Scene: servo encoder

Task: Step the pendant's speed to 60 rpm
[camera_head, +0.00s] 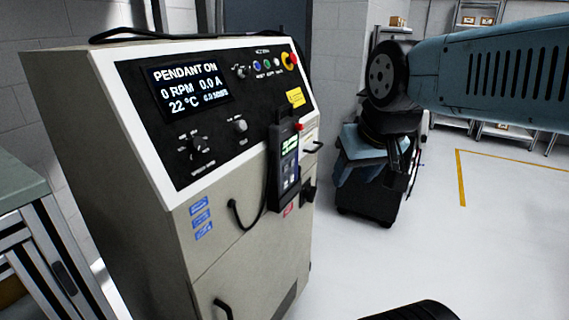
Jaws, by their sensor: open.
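The pendant (286,168) is a dark handheld box with a small lit green-and-white screen and a red button on top. It hangs upright on the front of a beige control cabinet (240,215). The marks on its screen are too small to read. The cabinet's display (190,88) reads "PENDANT ON", "0 RPM", "0.0 A" and "22 °C". My blue arm comes in from the right, and its dark joint is right of the cabinet, apart from the pendant. I cannot make out my gripper's fingers.
The cabinet panel has knobs (240,125), small buttons and a red stop button (289,60) on yellow. A black cable (243,215) loops below the pendant. A grey bench (22,185) stands at left. Pale floor (480,250) at right is clear, with a yellow line.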

